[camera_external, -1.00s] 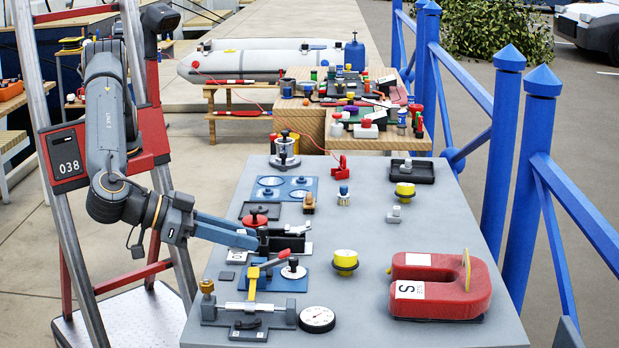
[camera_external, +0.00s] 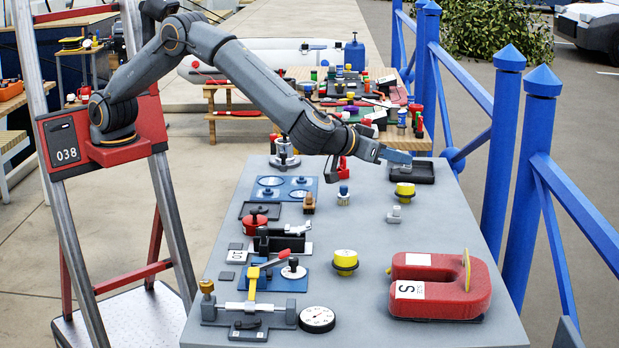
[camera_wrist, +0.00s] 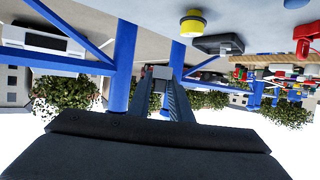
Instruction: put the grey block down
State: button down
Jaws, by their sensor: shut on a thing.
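My gripper (camera_external: 402,158) is at the far right of the table, above the black tray (camera_external: 425,172) in the outside view. In the wrist view the fingers (camera_wrist: 160,88) are shut on a small grey block (camera_wrist: 162,72) at their tips. In the outside view the block is hard to tell apart from the fingertips. The wrist picture is upside down, and the black tray (camera_wrist: 218,44) shows there beside the block, apart from it. How high the block is above the tray cannot be told.
A yellow-topped knob (camera_external: 404,190) stands just in front of the tray, with a small grey fitting (camera_external: 395,214) nearer. A red clamp (camera_external: 343,165) is left of the tray. Blue railing posts (camera_external: 500,150) rise beyond the table's right edge. The table's right middle is clear.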

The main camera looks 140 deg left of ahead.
jog(key=s+a+n+g+p, duration=0.1)
jog(key=s+a, duration=0.5)
jog(key=a, duration=0.6)
jog(key=n+g+p, duration=0.1)
jog(key=g, duration=0.1)
send_over(412, 171)
jog(key=d, duration=0.2)
jog(key=f, duration=0.2)
jog(key=f+p, duration=0.1)
jog(key=shift+s+a+f, duration=0.1)
jog(key=shift+s+f, duration=0.15)
jog(key=shift+f, duration=0.15)
jog(key=shift+f+p, duration=0.4)
jog(key=shift+f, duration=2)
jog(key=shift+f, duration=0.15)
jog(key=c, duration=1.6)
grip_release()
